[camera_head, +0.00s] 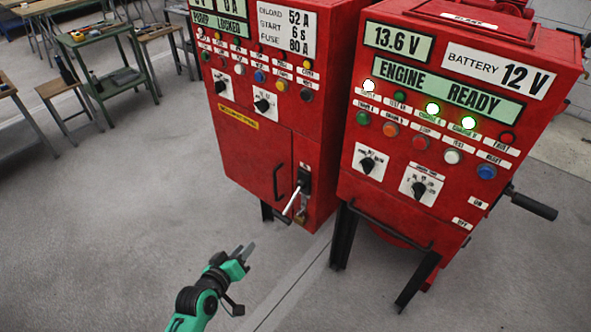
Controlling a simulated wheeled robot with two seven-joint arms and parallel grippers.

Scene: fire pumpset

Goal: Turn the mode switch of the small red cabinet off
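The right-hand red cabinet (320,205), with the ENGINE READY display (450,88), looks like the smaller one. Its front has two black rotary switches on white plates, a left one (368,164) and a right one (419,188). Their labels are too small to read, so I cannot tell which is the mode switch. My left gripper (244,249) is over the floor, in front of and below the cabinets, apart from both. Its two fingers look slightly apart, with nothing between them. My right gripper is not in view.
A larger red cabinet (235,140) stands to the left, with a lever handle (294,200) sticking out at its lower right. A black handle (533,206) juts from the right cabinet's side. Workbenches (100,45) stand far left. The floor in front is clear.

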